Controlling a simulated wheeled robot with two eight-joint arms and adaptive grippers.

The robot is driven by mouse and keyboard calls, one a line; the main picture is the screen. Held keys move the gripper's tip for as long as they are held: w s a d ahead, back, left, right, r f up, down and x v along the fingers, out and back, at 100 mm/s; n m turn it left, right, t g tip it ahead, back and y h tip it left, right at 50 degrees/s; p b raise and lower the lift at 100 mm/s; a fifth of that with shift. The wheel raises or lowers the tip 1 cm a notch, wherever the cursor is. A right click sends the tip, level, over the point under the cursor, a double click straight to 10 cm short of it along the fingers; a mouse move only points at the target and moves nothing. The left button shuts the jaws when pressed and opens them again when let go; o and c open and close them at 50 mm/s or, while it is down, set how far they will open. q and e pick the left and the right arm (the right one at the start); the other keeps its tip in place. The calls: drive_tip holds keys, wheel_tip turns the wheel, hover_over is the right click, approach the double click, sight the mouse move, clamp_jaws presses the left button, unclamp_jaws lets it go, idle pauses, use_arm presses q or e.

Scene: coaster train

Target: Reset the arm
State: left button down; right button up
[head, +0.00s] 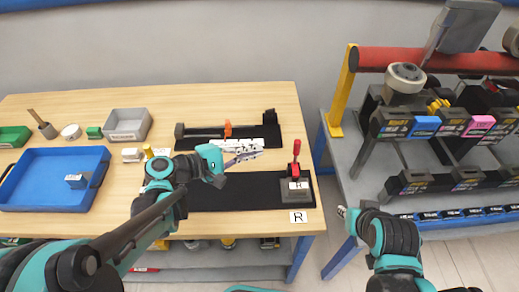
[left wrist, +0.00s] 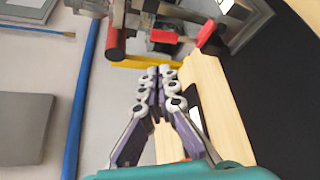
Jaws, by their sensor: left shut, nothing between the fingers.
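My left gripper (head: 246,152) reaches in over the wooden table, above the gap between two black mats. It is shut and empty. In the left wrist view its fingers (left wrist: 160,76) meet at the tips with nothing between them. My right gripper (head: 344,212) is low at the right, in the aisle between table and rack; it is too small to tell if it is open or shut.
The wooden table (head: 231,97) holds a blue tray (head: 48,152), a grey bin (head: 127,124) and a red-handled fixture (head: 296,173) on the near mat. A stocked rack (head: 349,125) stands at the right. Free space lies above the table.

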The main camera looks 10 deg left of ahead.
idle(0.4)
use_arm(q)
drive_tip(key=s+a+f+m+g+y, duration=0.1)
drive_tip(key=s+f+m+y, duration=0.1)
drive_tip(key=s+m, duration=0.1)
drive_tip(key=s+a+f+m+y, duration=0.1)
drive_tip(key=s+f+m+y, duration=0.1)
drive_tip(key=m+y, duration=0.1)
drive_tip(key=s+a+f+m+g+y, duration=0.1)
drive_tip(key=s+f+m+y, duration=0.1)
drive_tip(key=s+f+y, duration=0.1)
drive_tip(key=shift+s+a+m+g, duration=0.1)
drive_tip(key=shift+s+m+g, duration=0.2)
drive_tip(key=shift+m, duration=0.1)
drive_tip(key=s+a+m+y, duration=0.1)
drive_tip(key=a+m+y, duration=0.1)
drive_tip(key=a, duration=0.1)
drive_tip(key=s+a+r+m+y, duration=0.1)
drive_tip(key=m, duration=0.1)
drive_tip(key=shift+s+a+y, duration=0.3)
drive_tip(key=shift+a+y, duration=0.05)
drive_tip(key=shift+y, duration=0.05)
